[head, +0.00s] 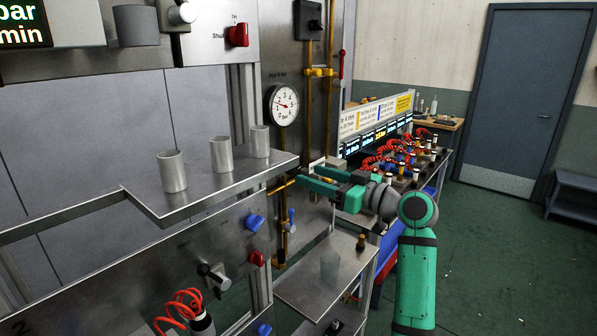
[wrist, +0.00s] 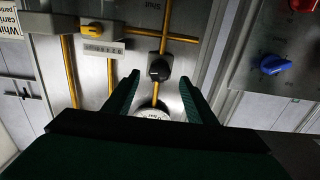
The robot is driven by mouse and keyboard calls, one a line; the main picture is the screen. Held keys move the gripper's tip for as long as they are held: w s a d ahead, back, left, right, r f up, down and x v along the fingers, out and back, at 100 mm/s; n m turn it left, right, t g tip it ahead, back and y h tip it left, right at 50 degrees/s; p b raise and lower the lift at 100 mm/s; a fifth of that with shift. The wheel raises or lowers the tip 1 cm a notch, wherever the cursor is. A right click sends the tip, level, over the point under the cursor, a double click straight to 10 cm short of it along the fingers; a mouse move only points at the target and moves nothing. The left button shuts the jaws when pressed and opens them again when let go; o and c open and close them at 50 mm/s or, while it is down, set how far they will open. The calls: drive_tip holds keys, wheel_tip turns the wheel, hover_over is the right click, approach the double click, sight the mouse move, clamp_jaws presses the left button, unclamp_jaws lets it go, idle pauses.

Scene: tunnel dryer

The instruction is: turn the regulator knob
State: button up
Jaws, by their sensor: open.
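In the wrist view, a black knob (wrist: 158,68) sits on a yellow pipe against a metal panel, which looks like the regulator knob. My gripper (wrist: 160,78) is open, with one green finger on each side of the knob's line. The knob shows between the fingertips; I cannot tell whether they touch it. A white round dial (wrist: 152,113) is partly hidden behind my gripper. In the head view, my gripper (head: 306,176) reaches left toward the panel below a pressure gauge (head: 283,105). The knob is not clearly visible there.
A metal shelf (head: 200,190) with three grey cups stands left of my gripper. Blue (head: 255,222) and red (head: 257,258) knobs are on the lower panel. A small side table (head: 310,285) is below my arm.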

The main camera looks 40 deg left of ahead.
sight(297, 170)
drive_tip(key=shift+w+a, duration=0.15)
drive_tip(key=shift+a, duration=1.35)
drive_tip(key=shift+w+a, duration=0.1)
drive_tip(key=shift+a, duration=1.35)
drive_tip(key=c, duration=0.8)
drive_tip(key=shift+c, duration=1.2)
